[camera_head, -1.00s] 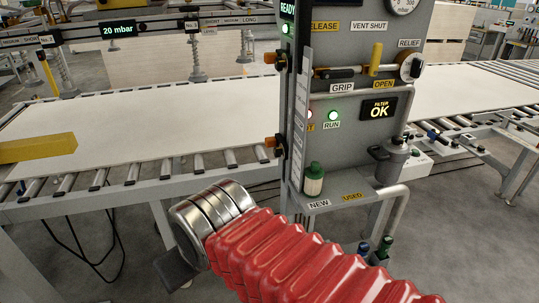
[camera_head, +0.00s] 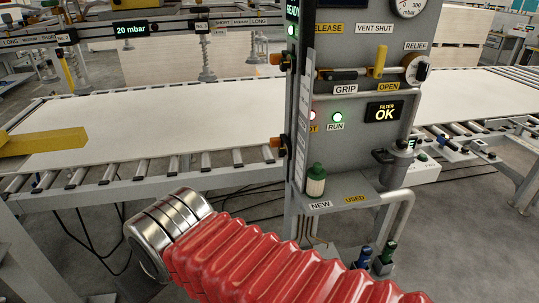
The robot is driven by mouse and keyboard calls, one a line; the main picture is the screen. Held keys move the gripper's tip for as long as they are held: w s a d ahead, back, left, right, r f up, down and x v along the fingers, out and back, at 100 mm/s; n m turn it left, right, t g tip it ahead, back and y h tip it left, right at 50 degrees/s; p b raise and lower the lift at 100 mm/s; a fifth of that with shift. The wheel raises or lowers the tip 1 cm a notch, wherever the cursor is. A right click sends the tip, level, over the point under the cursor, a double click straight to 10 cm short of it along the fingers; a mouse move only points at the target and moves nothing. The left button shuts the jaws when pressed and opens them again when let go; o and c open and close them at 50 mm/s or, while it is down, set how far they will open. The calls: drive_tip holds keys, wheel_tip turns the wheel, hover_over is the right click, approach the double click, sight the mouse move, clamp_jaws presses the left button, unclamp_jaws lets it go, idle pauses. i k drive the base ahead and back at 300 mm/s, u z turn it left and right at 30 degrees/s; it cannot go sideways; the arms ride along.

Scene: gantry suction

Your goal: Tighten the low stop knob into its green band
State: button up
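Two orange knobs sit on the left edge of the grey control post. The lower orange knob (camera_head: 279,142) is beside the conveyor's near edge and looks like the low stop knob. The upper orange knob (camera_head: 281,59) is near the top of the post. No green band can be made out at either knob. My arm, with red bellows and a metal cuff, crosses the lower foreground, below and left of the lower knob and apart from it. My gripper's fingers are not visible, so their opening is hidden.
The post carries a shelf (camera_head: 350,193) with a green-capped bottle (camera_head: 316,182), a GRIP lever (camera_head: 340,75) and a grey cup-shaped fitting (camera_head: 394,162). A roller conveyor (camera_head: 120,171) bears a pale sheet (camera_head: 180,120) behind. A yellow beam (camera_head: 45,143) juts in from the left.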

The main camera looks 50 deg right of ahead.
sight(281, 152)
drive_tip(key=u, duration=0.05)
drive_tip(key=i, duration=1)
drive_tip(key=z, duration=0.05)
